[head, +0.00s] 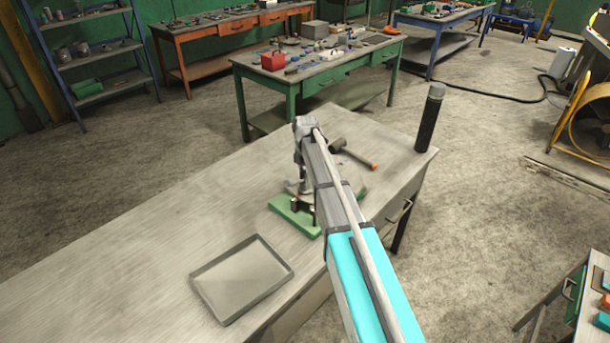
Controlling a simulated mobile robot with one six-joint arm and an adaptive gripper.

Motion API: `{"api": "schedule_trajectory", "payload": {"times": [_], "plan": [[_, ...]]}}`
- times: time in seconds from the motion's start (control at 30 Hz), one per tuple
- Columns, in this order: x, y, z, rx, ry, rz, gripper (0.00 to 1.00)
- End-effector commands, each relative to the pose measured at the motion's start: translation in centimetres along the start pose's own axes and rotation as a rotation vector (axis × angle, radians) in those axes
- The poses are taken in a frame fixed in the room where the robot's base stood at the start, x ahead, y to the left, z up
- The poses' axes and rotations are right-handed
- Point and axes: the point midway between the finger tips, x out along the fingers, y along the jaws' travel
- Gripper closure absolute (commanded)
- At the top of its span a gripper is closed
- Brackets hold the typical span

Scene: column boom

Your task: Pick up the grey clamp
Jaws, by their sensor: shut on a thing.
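My arm reaches over the grey workbench, and my gripper (301,188) hangs down from its far end, above a green base (297,218). The gripper is shut on a small grey thing between its fingers, which looks like the grey clamp. The arm and the fingers hide much of it, so its shape is unclear. I cannot tell whether it touches the green base below.
An empty grey tray (241,279) lies at the front of the bench. A hammer (352,152) lies behind my arm, and a dark cylinder (430,118) stands at the far right corner. The bench's left side is clear. A green table (318,75) stands beyond.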

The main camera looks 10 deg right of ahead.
Motion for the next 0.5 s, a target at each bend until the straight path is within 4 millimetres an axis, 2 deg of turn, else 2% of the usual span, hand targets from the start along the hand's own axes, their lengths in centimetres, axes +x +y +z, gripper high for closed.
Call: {"api": "schedule_trajectory", "payload": {"times": [0.43, 0.5], "plan": [[-3.2, 0.0, 0.0, 0.000, 0.000, 0.000, 1.00], [-4.0, -0.6, -0.5, 0.000, 0.000, 0.000, 1.00]]}}
